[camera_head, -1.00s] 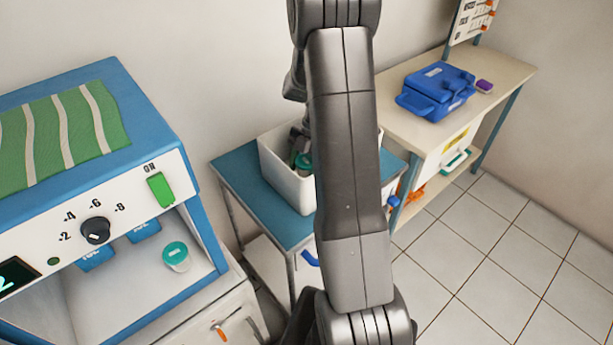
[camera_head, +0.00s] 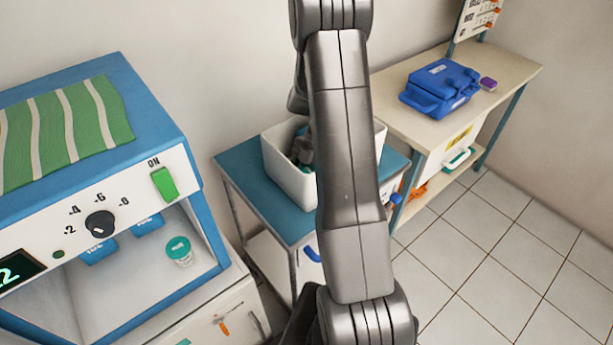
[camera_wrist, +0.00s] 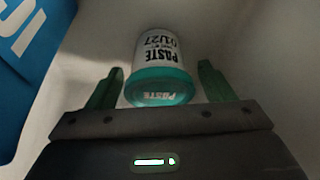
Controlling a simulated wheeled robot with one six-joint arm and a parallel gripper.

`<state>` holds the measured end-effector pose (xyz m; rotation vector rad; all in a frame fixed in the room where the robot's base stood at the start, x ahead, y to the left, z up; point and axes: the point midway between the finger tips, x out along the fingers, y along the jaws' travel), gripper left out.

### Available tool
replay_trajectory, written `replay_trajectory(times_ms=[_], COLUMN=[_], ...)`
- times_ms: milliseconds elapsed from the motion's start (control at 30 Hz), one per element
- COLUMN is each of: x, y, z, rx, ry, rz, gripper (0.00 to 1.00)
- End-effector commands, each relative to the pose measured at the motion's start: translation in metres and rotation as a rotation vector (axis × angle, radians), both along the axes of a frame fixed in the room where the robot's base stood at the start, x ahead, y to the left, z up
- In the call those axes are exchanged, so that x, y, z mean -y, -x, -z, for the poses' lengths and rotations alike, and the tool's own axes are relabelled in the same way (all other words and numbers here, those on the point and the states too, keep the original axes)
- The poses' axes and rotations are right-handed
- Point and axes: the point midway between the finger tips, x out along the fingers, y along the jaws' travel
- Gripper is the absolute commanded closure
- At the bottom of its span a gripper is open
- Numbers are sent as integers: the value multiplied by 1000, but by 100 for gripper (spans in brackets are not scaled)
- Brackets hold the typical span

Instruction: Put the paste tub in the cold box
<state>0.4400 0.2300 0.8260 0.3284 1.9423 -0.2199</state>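The paste tub (camera_wrist: 158,62), white with a teal lid and printed PASTE 03/27, lies inside the white bin (camera_head: 290,182) with its lid towards my wrist camera. My gripper (camera_wrist: 160,88) is down in that bin, its green-tipped fingers open on either side of the tub with gaps showing. In the head view my arm and the bin wall hide most of the tub. The cold box (camera_head: 128,192) is the blue and white unit at left, with a dial, a green ON switch and an open front. Another teal-lidded tub (camera_head: 179,251) stands inside it.
Blue packs (camera_head: 148,224) sit inside the cold box at the back. A blue item with white lettering (camera_wrist: 28,40) lies left of the tub in the bin. The bin stands on a blue-topped table (camera_head: 240,168). A blue case (camera_head: 440,88) rests on the bench behind.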

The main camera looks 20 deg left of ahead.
Motion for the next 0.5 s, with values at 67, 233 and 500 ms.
replay_trajectory(times_ms=[67, 233, 500], x=[0, 0, 3], y=[0, 0, -11], z=[0, -1, -28], rx=[0, 0, 6], ry=[0, 0, -4], rz=[0, 0, 2], gripper=[25, 25, 25])
